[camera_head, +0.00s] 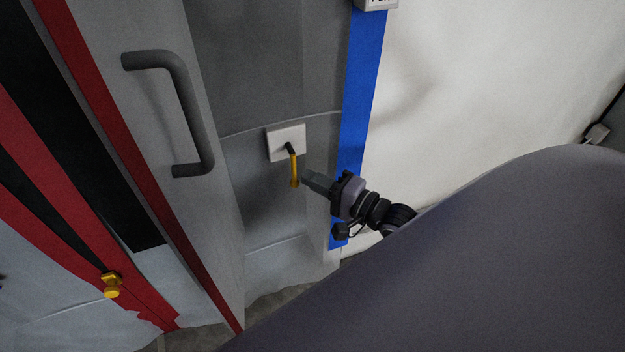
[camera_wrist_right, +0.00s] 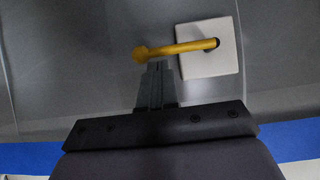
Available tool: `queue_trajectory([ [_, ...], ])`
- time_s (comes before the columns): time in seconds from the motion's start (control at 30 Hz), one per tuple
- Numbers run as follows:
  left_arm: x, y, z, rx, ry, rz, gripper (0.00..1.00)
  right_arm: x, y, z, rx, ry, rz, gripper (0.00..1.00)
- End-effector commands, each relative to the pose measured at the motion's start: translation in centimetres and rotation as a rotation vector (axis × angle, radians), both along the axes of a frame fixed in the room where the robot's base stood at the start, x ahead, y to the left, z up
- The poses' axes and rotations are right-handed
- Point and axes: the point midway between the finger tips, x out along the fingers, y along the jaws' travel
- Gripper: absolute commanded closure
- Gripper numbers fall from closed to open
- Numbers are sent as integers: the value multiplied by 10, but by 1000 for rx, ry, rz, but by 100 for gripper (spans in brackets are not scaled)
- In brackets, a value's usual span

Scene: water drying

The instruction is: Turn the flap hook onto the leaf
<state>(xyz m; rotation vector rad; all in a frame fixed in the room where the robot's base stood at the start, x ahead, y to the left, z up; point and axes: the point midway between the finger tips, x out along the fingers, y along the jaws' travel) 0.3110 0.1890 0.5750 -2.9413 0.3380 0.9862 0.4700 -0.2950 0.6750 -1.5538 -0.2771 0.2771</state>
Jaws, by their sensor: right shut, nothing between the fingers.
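The flap hook is a yellow arm (camera_head: 294,170) on a dark pivot, mounted on a white square plate (camera_head: 286,142) on the grey wall panel. In the head view the hook hangs down from the pivot. My right gripper (camera_head: 306,176) is shut and empty, its fingertips close beside the hook's lower end. In the right wrist view the hook (camera_wrist_right: 185,48) runs across the white plate (camera_wrist_right: 222,62) to a rounded yellow end, with my fingertips (camera_wrist_right: 158,66) right at it; I cannot tell whether they touch. The leaf is probably the grey door panel (camera_head: 222,215) with the grey handle. My left gripper is not in view.
The grey handle (camera_head: 190,110) sticks out from the panel left of the hook. A yellow knob (camera_head: 112,285) sits on the red-striped panel at lower left. A blue strip (camera_head: 362,90) and a white wall (camera_head: 460,90) lie to the right. My own large grey arm part fills the lower right.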

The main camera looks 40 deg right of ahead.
Motion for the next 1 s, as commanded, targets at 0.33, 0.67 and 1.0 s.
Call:
queue_trajectory([
  [0.33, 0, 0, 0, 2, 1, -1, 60, 2, 4, 0, 0, 0, 0, 100],
  [0.67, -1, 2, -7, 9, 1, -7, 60, 2, 6, -3, 39, -9, 0, 100],
  [1.0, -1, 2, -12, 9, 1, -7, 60, 3, 10, -4, 89, -22, 0, 100],
])
